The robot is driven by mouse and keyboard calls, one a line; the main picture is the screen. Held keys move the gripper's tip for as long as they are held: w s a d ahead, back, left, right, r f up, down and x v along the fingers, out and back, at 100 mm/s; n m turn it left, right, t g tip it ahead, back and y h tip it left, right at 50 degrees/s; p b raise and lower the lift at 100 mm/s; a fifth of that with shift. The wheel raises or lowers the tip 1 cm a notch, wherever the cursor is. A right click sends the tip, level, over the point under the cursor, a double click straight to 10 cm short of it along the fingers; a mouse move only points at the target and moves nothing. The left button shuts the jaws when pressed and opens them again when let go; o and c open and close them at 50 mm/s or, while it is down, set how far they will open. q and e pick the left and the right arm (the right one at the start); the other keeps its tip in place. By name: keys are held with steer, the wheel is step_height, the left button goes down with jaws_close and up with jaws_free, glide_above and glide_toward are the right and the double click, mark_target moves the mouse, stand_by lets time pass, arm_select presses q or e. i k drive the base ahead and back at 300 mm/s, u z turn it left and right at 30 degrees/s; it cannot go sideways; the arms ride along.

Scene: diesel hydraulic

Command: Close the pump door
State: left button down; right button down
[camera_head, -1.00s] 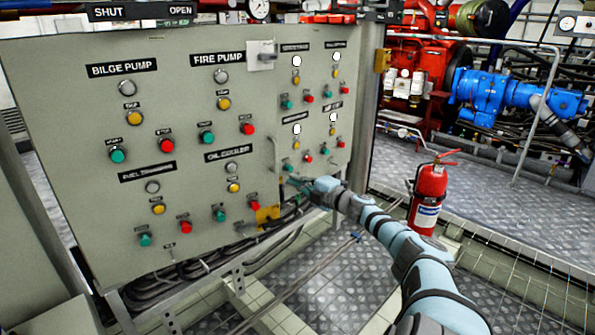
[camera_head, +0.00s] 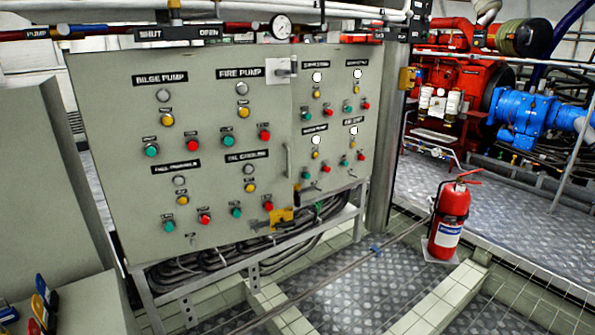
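The grey pump panel door (camera_head: 215,100) carries the labels BILGE PUMP and FIRE PUMP, with green, red and yellow buttons below them. A slim upright handle (camera_head: 288,160) is near its right edge. A pale latch plate (camera_head: 281,70) is at its upper right. The door looks roughly in line with the grey panel on its right (camera_head: 335,105); I cannot tell whether a small gap is left. Neither of my grippers nor my arms show in the head view.
A red fire extinguisher (camera_head: 449,220) stands on the floor to the right. Black cables (camera_head: 205,268) hang beneath the panel. A grey cabinet (camera_head: 40,190) is at the left. A red engine (camera_head: 465,90) and blue pump (camera_head: 525,110) are behind. The patterned floor in front has open space.

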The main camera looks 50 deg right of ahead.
mark_target(129, 102)
steer(key=z, duration=2.3)
steer(key=i, duration=1.2)
steer(key=u, duration=1.1)
